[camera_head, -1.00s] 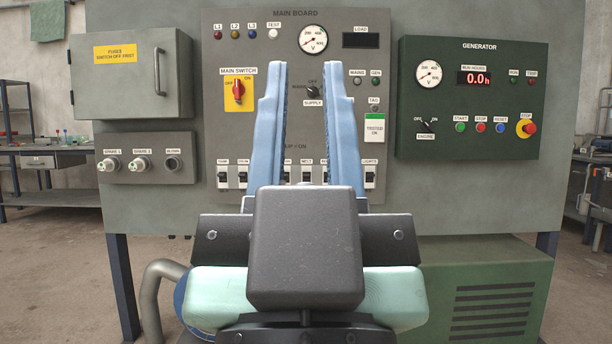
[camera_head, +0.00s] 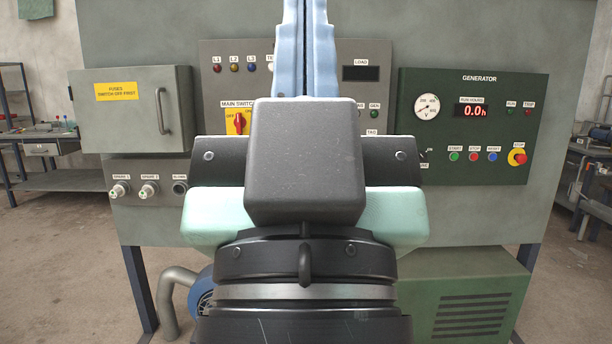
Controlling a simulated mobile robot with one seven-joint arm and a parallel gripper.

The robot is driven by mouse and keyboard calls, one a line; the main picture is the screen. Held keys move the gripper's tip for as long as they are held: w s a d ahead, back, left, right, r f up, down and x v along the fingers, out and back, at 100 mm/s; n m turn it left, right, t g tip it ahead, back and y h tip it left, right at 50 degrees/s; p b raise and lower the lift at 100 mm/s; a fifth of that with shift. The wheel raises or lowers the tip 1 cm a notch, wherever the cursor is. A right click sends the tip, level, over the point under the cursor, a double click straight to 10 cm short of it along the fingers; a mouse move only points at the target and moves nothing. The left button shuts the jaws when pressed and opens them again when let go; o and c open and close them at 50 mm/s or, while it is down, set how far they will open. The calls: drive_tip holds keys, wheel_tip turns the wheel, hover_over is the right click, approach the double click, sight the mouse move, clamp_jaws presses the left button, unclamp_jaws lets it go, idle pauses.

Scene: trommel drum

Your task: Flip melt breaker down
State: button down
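The main board (camera_head: 352,50) is a grey panel on the upright cabinet in front of me. The melt breaker and the rest of its row of switches are hidden behind my gripper. My gripper (camera_head: 305,15) points up and stands in front of the middle of the board. Its two blue fingers lie side by side, closed together. The fingertips run out at the top edge, and nothing shows between the fingers.
The red main switch (camera_head: 240,123) on its yellow plate sits left of my gripper, partly covered. A fuse box (camera_head: 130,130) stands out at the left. The green generator panel (camera_head: 480,170) with buttons is on the right. Workbenches stand at both sides.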

wheel_tip(320, 180, up, 22)
drive_tip(key=p, duration=1.9)
drive_tip(key=shift+f, duration=0.2)
